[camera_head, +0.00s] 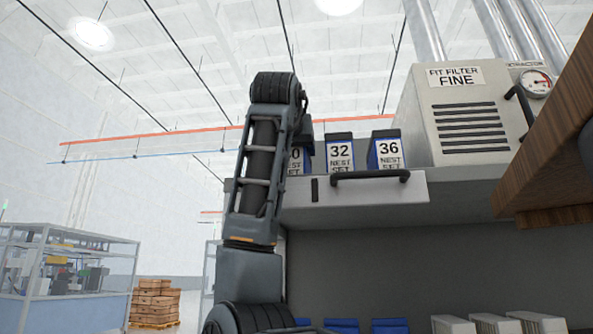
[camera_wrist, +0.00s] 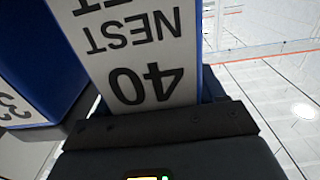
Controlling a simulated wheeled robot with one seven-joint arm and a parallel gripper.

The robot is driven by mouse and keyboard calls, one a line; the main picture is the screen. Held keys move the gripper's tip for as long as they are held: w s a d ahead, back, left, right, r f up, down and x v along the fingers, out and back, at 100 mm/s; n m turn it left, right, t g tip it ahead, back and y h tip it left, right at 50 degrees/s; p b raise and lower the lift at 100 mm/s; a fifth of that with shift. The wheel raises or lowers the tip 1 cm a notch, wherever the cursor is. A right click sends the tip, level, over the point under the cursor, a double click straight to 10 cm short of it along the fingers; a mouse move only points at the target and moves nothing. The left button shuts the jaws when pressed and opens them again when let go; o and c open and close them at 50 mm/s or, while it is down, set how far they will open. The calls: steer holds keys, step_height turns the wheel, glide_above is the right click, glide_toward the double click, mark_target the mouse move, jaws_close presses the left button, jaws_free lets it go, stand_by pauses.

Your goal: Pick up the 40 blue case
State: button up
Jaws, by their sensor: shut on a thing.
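The 40 blue case fills the middle of the wrist view, its white label (camera_wrist: 145,50) reading "40 NEST" upside down. My gripper (camera_wrist: 158,112) is shut on this case, at the "40" end of the label. In the head view a blue case (camera_head: 297,160) with a label ending in "0" stands left of the 32 case, half hidden behind my arm. My gripper is hidden there behind the arm. I cannot tell whether the case is clear of the shelf.
The blue 32 case (camera_head: 340,153) and 36 case (camera_head: 387,149) stand right of it on the shelf (camera_head: 405,190). A grey filter box (camera_head: 465,115) stands further right. A wooden slab (camera_head: 555,135) juts in at right. Blue and pale items sit below the shelf.

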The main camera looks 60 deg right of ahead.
steer(key=c, duration=0.7)
steer(key=shift+c, duration=0.3)
steer(key=shift+r, duration=0.15)
